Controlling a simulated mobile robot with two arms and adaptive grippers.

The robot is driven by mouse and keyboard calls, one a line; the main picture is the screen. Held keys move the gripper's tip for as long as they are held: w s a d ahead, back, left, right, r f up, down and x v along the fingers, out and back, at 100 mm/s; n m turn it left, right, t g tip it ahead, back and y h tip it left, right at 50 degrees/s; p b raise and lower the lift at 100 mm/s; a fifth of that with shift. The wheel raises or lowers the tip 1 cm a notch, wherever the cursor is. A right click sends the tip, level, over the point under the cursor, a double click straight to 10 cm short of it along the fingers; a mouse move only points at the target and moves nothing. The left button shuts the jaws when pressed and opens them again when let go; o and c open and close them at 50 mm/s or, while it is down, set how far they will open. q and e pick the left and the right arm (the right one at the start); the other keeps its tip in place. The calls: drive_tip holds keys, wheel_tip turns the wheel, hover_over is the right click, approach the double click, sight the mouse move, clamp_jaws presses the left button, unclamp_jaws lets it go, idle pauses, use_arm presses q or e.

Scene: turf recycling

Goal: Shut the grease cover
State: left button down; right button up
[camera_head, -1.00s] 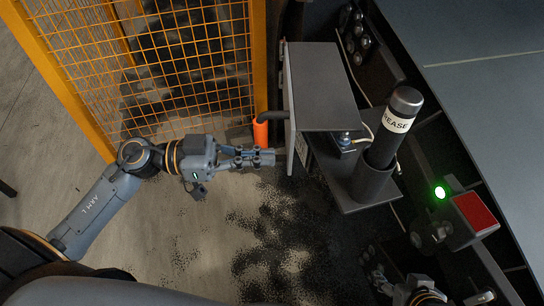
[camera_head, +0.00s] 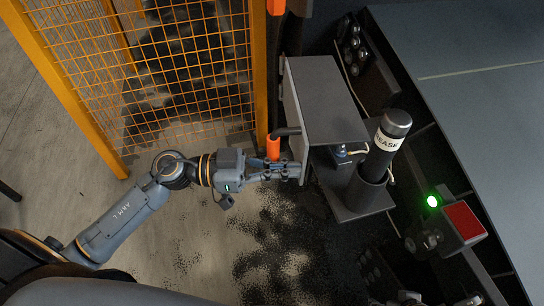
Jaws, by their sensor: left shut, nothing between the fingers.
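The grease cover (camera_head: 292,110) is a thin grey plate on the left side of the grey grease box (camera_head: 325,100). I see it nearly edge-on and cannot tell if it lies fully flat against the box. My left gripper (camera_head: 297,172) is shut and empty. Its fingertips are at the cover's lower end, seemingly against its outer side. A dark cylinder (camera_head: 382,150) with a white grease label stands in a holder right of the box. A small grey part at the bottom edge may be my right gripper (camera_head: 408,297); its fingers are not clear.
An orange mesh fence (camera_head: 190,75) stands behind my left arm. An orange-sleeved hose (camera_head: 273,148) hangs close by my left gripper. A box with a red top (camera_head: 463,221) and a green light (camera_head: 432,201) are at the right. Dark grains cover the floor (camera_head: 270,255).

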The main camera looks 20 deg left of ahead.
use_arm(q)
drive_tip(key=p+x, duration=0.3)
drive_tip(key=shift+w, duration=0.1)
drive_tip(key=shift+a, duration=0.1)
use_arm(e)
wheel_tip(320, 180, down, 12)
drive_tip(key=s+g, duration=0.1)
drive_tip(key=shift+s, duration=0.15)
